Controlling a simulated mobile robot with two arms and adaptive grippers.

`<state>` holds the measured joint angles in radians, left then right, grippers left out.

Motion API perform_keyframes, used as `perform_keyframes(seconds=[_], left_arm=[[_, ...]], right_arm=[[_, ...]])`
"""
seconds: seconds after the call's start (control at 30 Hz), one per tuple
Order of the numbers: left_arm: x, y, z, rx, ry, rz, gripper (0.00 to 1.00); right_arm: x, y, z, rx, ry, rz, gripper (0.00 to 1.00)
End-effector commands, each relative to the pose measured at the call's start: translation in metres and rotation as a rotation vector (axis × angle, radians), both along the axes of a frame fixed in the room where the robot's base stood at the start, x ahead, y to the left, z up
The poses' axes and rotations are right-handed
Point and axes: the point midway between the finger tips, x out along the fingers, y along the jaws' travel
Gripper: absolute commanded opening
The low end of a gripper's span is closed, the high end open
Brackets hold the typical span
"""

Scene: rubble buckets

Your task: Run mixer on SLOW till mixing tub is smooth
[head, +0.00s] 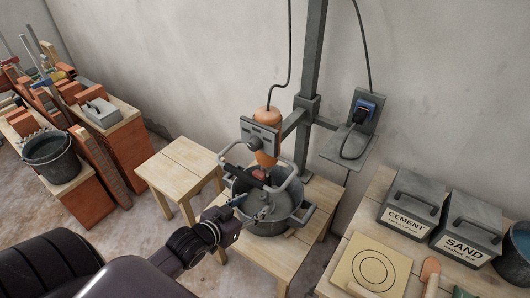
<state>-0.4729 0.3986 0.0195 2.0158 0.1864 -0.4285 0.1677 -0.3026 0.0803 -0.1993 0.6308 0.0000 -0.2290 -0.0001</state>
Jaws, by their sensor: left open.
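The mixer (264,157), with an orange body and grey loop handles, hangs on a dark upright post above the mixing tub. A grey box (262,133) is on its front; any speed marking is too small to read. The grey mixing tub (270,226) stands on a low wooden table, with side handles. The mixer's handles and lower part hide much of its inside, so the state of the mix cannot be told. My left gripper (241,201) is open at the tub's left rim, below the mixer's handle; whether it touches is unclear. My right gripper is out of view.
A wooden stool (180,168) stands left of the tub. At right, a table holds CEMENT (408,207) and SAND (467,232) boxes and a board with circles (371,269). A blue-fronted switch or socket (366,108) is on the post's bracket. A dark bucket (52,158) and bricks are far left.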

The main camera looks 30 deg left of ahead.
Motion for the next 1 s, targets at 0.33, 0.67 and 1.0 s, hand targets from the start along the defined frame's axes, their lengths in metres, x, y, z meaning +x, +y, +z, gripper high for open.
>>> perform_keyframes(seconds=[0.33,0.67,1.0], left_arm=[[0.035,0.046,0.048,-0.036,-0.259,0.002,0.48],[0.050,0.083,0.092,-0.064,-0.464,-0.003,0.48],[0.088,0.081,0.096,-0.065,-0.473,-0.003,0.48]], right_arm=[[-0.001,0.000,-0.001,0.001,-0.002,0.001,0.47],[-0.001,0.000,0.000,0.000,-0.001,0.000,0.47],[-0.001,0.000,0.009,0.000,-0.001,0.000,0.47]])
